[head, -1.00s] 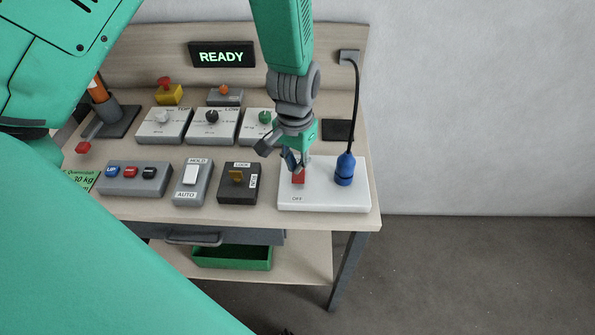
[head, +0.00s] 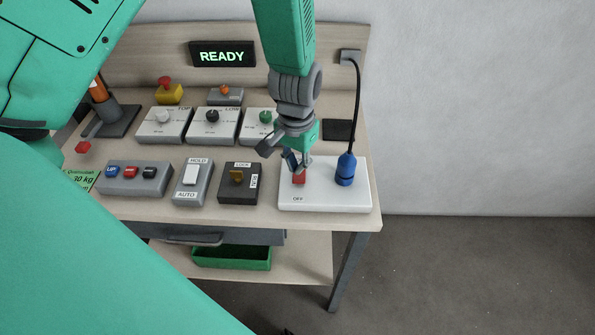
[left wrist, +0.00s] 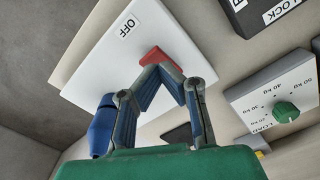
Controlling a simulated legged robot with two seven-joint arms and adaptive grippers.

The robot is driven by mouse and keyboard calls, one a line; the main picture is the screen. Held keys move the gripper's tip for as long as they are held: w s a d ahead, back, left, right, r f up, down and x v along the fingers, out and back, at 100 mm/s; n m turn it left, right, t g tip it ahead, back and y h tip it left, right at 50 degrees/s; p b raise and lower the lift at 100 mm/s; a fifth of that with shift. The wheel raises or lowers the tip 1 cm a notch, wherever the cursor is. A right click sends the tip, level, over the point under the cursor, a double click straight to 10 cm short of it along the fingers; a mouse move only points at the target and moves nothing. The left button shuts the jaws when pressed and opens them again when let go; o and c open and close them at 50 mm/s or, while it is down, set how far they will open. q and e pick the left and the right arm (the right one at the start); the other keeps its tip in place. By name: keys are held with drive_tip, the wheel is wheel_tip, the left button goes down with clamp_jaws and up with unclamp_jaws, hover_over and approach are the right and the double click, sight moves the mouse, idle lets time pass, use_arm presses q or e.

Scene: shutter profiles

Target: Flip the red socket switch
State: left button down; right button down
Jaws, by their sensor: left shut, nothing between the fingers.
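The red socket switch (head: 299,178) sits on the left part of a white socket box (head: 325,198) at the bench's right end, above the label OFF. It also shows in the left wrist view (left wrist: 153,55), partly covered by the fingertips. My left gripper (head: 301,168) is shut and empty, pointing down with its tips at the far side of the red switch. The tips seem to touch the switch or sit just above it; I cannot tell which. A blue plug (head: 346,172) with a black cable stands in the box to the right. My right gripper is not in view.
Left of the socket box are a LOCK/RUN key switch (head: 238,184), a HOLD/AUTO rocker (head: 191,181) and a button box (head: 132,179). Three dial boxes stand behind them. A READY display (head: 222,55) hangs on the back panel. The floor at right is clear.

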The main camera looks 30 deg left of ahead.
use_arm(q)
drive_tip(key=shift+d+f, duration=0.3)
drive_tip(key=shift+d, duration=0.35)
drive_tip(key=shift+a+f+b, duration=0.3)
drive_tip(key=shift+a+f, duration=0.1)
drive_tip(key=shift+a, duration=0.15)
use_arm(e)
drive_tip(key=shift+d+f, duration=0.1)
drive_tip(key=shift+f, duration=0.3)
use_arm(q)
drive_tip(key=shift+d+f, duration=0.1)
drive_tip(key=shift+d, duration=0.05)
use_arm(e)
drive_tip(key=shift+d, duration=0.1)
use_arm(q)
drive_tip(key=shift+d+f, duration=0.1)
drive_tip(key=shift+d, duration=0.2)
drive_tip(key=shift+f, duration=0.1)
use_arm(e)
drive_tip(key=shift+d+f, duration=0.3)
